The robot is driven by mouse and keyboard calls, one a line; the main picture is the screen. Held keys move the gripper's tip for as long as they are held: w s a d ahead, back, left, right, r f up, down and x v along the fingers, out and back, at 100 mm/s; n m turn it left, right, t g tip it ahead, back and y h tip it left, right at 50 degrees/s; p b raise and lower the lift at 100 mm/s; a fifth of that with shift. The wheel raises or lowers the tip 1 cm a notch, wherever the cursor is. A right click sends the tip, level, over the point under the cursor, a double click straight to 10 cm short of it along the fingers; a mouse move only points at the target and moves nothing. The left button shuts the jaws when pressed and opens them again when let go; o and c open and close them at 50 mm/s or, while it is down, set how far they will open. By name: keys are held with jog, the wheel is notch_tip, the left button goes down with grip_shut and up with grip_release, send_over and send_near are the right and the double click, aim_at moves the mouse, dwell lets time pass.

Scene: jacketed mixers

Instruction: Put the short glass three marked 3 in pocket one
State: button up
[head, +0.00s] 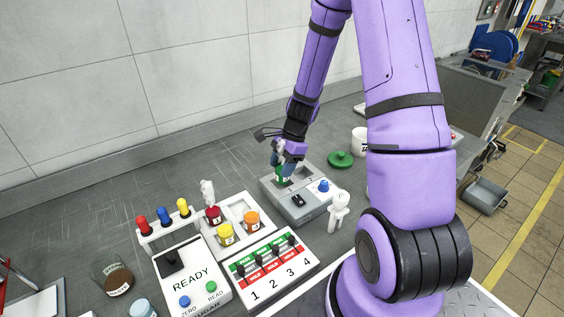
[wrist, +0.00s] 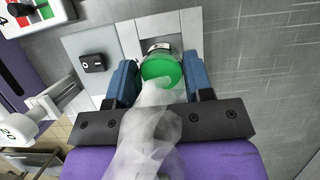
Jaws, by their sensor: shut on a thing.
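My gripper (head: 283,170) is shut on a small glass with green in it (head: 282,178), over the back part of a grey machine (head: 305,208). In the wrist view the green glass (wrist: 160,68) sits between my two blue fingers, its white label facing a square recess (wrist: 178,42) in the machine. The mark on the label is too small to read. I cannot tell whether the glass rests on the machine. A white tray (head: 240,240) holds a red glass (head: 213,215), a yellow glass (head: 226,235) and an orange glass (head: 251,220).
A green lid (head: 341,159) lies behind the machine, near a white cup (head: 358,141). The counter at back left is clear.

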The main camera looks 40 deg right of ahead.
jog(key=shift+f, duration=1.4)
jog(key=shift+f, duration=0.1)
jog(key=o, duration=1.5)
jog(key=shift+r, duration=3.05)
